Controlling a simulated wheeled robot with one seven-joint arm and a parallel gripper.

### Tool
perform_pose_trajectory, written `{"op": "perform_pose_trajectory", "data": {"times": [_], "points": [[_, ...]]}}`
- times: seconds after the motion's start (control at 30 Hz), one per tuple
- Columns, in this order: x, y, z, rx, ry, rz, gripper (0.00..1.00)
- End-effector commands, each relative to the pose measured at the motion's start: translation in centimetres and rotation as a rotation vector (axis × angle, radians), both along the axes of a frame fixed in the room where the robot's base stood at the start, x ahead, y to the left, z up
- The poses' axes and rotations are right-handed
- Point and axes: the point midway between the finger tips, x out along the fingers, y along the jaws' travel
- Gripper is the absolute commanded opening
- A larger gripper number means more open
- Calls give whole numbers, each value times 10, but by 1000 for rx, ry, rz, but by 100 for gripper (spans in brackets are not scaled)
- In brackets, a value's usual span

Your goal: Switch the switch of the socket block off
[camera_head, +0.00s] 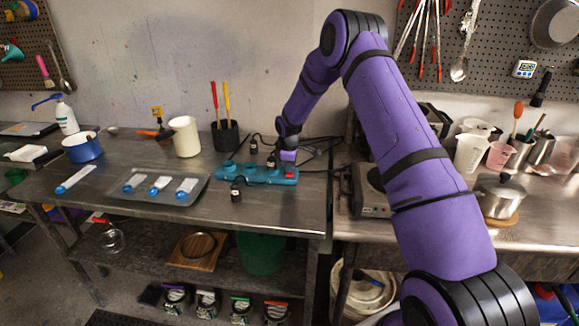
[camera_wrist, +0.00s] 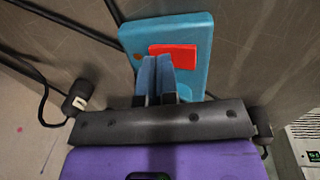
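The teal socket block (camera_head: 252,177) lies on the metal table near its right part, with plugs and cables at it. Its red switch (camera_head: 290,174) sits at the block's right end. In the wrist view the switch (camera_wrist: 173,50) is a red rectangle on the teal block (camera_wrist: 196,28). My gripper (camera_wrist: 156,62) has its two blue-padded fingers close together with only a thin line between them and nothing visible held. The fingertips are right at the near edge of the switch in that view; I cannot tell whether they touch it. In the head view my gripper (camera_head: 287,160) is above the block's right end.
Black cables and a plug (camera_wrist: 76,98) lie beside the block. A black cup with red and yellow tools (camera_head: 225,134) and a white container (camera_head: 185,137) stand behind left. A grey tray (camera_head: 190,198) lies left. A hot plate (camera_head: 370,195) stands right.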

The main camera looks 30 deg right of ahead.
Motion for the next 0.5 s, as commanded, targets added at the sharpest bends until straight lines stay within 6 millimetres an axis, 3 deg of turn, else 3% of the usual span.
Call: {"op": "perform_pose_trajectory", "data": {"times": [0.5], "points": [[-9, 6, -1, 1, 8, 1, 0]]}}
